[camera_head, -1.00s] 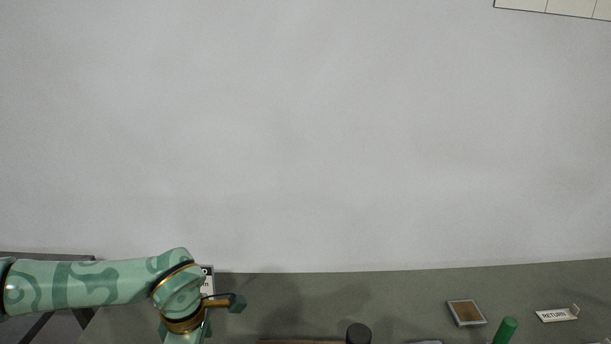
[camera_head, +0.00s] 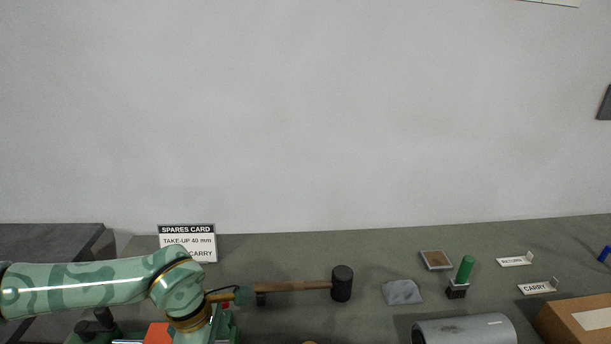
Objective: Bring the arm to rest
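My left arm, mint green with darker patches and gold rings, comes in from the left and bends down at the wrist near the bottom edge. Its fingers are not in view, so what they hold, if anything, is hidden below the picture. My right arm and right gripper do not show. A mallet with a black head (camera_head: 342,283) and wooden handle (camera_head: 296,286) lies just right of my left wrist. I cannot tell whether the arm touches the handle.
A spares card (camera_head: 187,232) stands behind my arm. Rightward on the grey-green bench (camera_head: 310,258) are a grey cloth (camera_head: 402,292), a green-handled tool (camera_head: 465,268), a small framed tray (camera_head: 436,260), RETURN (camera_head: 514,261) and CARRY (camera_head: 537,287) signs, a grey cylinder (camera_head: 465,330) and a cardboard box (camera_head: 590,322).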

